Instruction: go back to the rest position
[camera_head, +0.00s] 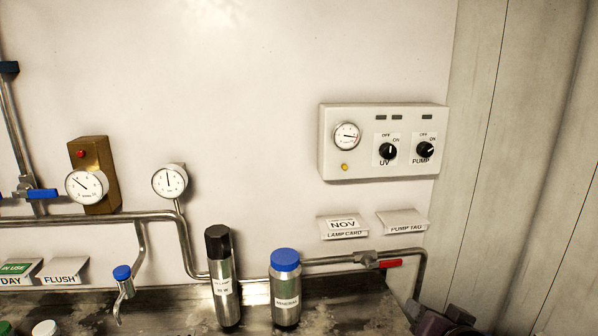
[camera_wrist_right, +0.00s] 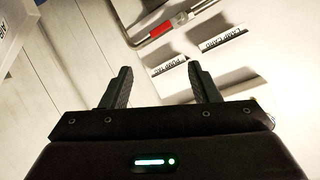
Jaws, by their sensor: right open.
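My right gripper (camera_wrist_right: 162,88) is open and empty in the right wrist view, with its two dark fingers spread apart. Beyond the fingers are the red valve handle (camera_wrist_right: 161,30), the PUMP TAG holder (camera_wrist_right: 168,66) and the LAMP CARD holder (camera_wrist_right: 222,40), all seen upside down. Nothing touches the fingers. In the head view, a dark part of my right gripper (camera_head: 447,320) shows at the bottom right, below the red valve handle (camera_head: 391,263). My left gripper is not in view.
A control box (camera_head: 335,160) with UV and PUMP knobs is on the wall. A black-capped cylinder (camera_head: 224,290) and a blue-capped MINERAL bottle (camera_head: 286,292) stand on the counter. Pipes (camera_head: 130,217), gauges (camera_head: 170,181) and valves line the wall. A side wall (camera_head: 500,150) closes the right.

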